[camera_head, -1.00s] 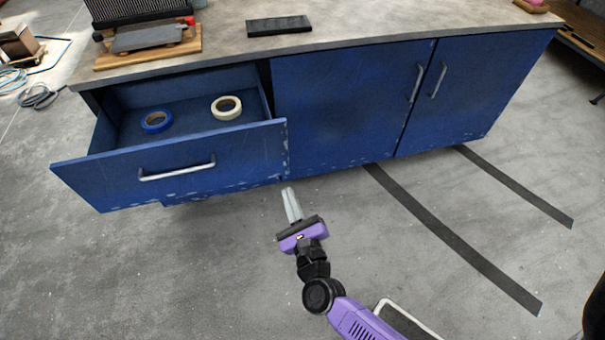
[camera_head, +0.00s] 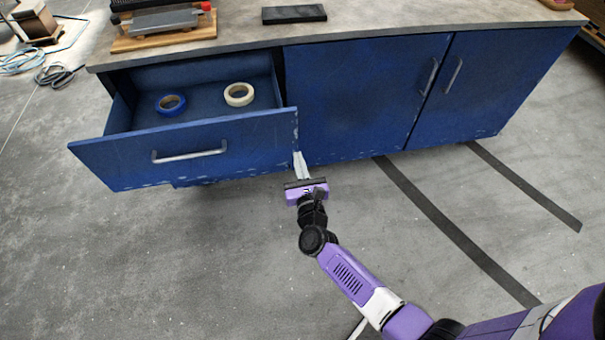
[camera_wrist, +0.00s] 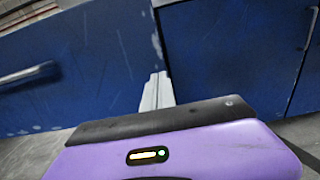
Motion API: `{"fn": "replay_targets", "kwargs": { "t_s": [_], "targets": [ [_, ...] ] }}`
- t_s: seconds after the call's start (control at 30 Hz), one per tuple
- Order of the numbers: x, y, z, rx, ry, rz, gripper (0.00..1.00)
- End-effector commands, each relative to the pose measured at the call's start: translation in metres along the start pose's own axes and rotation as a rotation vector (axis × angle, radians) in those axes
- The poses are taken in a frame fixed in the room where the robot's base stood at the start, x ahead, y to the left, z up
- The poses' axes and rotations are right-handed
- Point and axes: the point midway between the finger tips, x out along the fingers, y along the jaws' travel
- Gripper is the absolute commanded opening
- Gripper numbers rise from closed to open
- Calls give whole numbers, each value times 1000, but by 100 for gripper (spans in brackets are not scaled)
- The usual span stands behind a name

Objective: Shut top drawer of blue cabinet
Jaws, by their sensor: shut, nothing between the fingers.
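The blue cabinet (camera_head: 360,105) stands ahead under a grey worktop. Its top drawer (camera_head: 110,163) at the left is pulled well out, with a horizontal metal handle (camera_head: 190,155) on its front. The drawer holds a blue tape roll (camera_head: 170,105) and a cream tape roll (camera_head: 239,94). My gripper (camera_head: 299,158) is shut and empty, at the lower right corner of the drawer front in the head view. In the wrist view the shut fingers (camera_wrist: 157,92) point at the drawer front's right edge; whether they touch it I cannot tell. The handle (camera_wrist: 28,76) shows at the left there.
Two closed doors with vertical handles (camera_head: 429,77) fill the cabinet's right part. A wooden board with a grey block (camera_head: 165,22) and a black bar (camera_head: 294,14) lie on the worktop (camera_head: 360,28). Dark strips (camera_head: 450,225) cross the floor. The floor in front is clear.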

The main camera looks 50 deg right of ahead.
Motion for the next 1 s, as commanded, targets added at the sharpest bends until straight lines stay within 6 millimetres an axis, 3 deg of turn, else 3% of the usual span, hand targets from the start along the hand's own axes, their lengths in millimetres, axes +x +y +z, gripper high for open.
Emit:
{"fn": "replay_targets", "kwargs": {
  "t_s": [0.2,0.77,1.0],
  "targets": [
    [27,0,0,0,0,0,0],
    [36,0,-1,0,0,0,0],
    [57,0,-3,2,-3,0,0]
  ]
}}
